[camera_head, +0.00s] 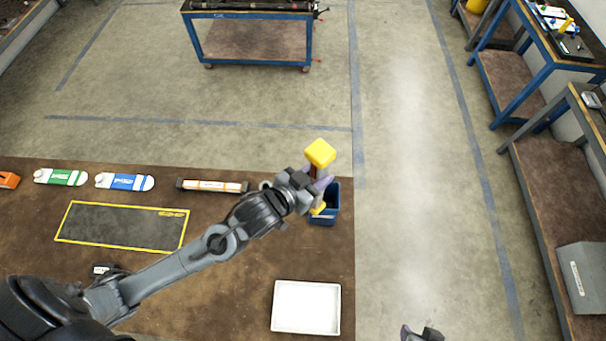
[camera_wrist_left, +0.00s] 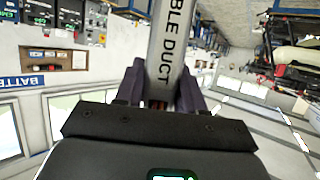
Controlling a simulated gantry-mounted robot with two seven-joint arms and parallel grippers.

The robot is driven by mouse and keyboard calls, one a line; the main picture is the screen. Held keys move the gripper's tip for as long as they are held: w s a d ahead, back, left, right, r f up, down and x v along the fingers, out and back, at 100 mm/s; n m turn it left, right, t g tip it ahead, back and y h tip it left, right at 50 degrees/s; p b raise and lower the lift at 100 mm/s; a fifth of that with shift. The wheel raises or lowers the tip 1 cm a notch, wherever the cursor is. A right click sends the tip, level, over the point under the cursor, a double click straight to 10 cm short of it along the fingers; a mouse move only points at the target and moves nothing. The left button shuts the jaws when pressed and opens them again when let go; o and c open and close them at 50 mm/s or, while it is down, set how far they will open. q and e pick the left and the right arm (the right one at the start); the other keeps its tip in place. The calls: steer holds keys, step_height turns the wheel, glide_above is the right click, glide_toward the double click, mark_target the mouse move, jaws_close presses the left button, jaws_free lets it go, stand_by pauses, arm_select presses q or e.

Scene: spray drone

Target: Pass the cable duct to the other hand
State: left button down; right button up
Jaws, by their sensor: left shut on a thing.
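The cable duct (camera_wrist_left: 171,45) is a pale grey bar with dark lettering that ends in "BLE DUCT". In the head view it stands roughly upright, with a yellow block (camera_head: 320,153) at its top and a smaller yellow part (camera_head: 318,209) low down. My left gripper (camera_head: 319,184) is shut on it around its middle and holds it above the blue bin, near the table's right edge. The fingers hide part of it. Only a dark piece of my right gripper (camera_head: 422,333) shows at the bottom edge, well apart from the duct; its jaws are unclear.
A blue bin (camera_head: 332,215) stands below the duct. A white tray (camera_head: 306,306) lies at the table's front right. Green and blue labelled items (camera_head: 62,177), a long labelled bar (camera_head: 212,186) and a yellow-edged dark mat (camera_head: 122,226) lie to the left. The floor right of the table is clear.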

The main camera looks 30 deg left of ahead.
steer(key=shift+o, duration=0.3)
steer(key=o, duration=0.7)
steer(key=shift+w+r, duration=0.1)
steer(key=shift+c, duration=0.2)
steer(key=w+a+r+t+y, duration=0.6)
steer(key=w+a+r+t, duration=0.1)
steer(key=w+a+r, duration=0.4)
steer(key=w+a+r+n+t+y, duration=0.1)
steer(key=a+r+n+y, duration=0.25)
steer(key=r, duration=0.75)
steer(key=w+a+r+n+y, duration=0.2)
steer(key=r+n+y, duration=0.2)
steer(key=r, duration=0.7)
arm_select(q)
steer(key=w+d+r+m+g+h, duration=0.2)
steer(key=d+r+m+h, duration=0.3)
steer(key=d+r, duration=0.6)
steer(key=shift+d+r+m+g+h, duration=0.35)
steer(key=shift+r+g, duration=0.25)
steer(key=shift+r, duration=0.65)
arm_select(e)
steer(key=x, duration=1.2)
arm_select(q)
steer(key=shift+w, duration=0.1)
arm_select(e)
steer(key=shift+s, duration=0.1)
